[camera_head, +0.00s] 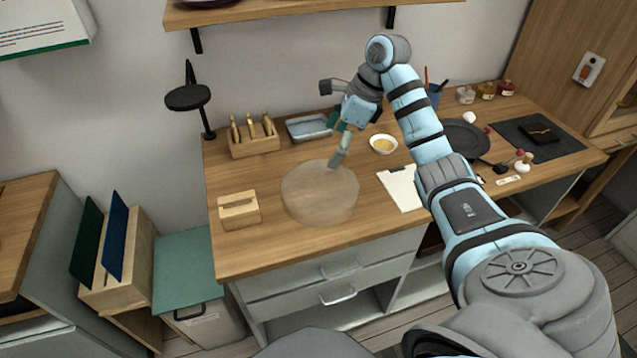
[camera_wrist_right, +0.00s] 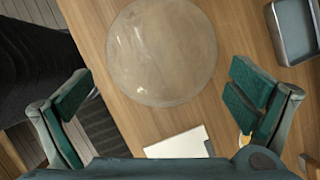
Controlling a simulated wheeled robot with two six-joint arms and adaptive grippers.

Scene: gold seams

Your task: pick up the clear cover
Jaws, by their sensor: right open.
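The clear cover (camera_head: 318,196) is a hazy, see-through round dome standing on the wooden worktop (camera_head: 262,240). It shows whole or nearly whole in the right wrist view (camera_wrist_right: 162,52), ahead of the fingers. My right gripper (camera_head: 340,143) is above the far right edge of the cover in the head view. Its teal fingers are spread wide in the wrist view (camera_wrist_right: 162,95), with nothing between them held. From these views I cannot tell how high it is above the cover. My left gripper is not in view.
A wooden block (camera_head: 239,210) stands left of the cover, a tool rack (camera_head: 254,140) and metal tray (camera_head: 309,127) behind it. A yellow-filled bowl (camera_head: 383,144) and white paper (camera_head: 401,188) lie to its right. A dark plate (camera_head: 462,140) is farther right. The front worktop strip is clear.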

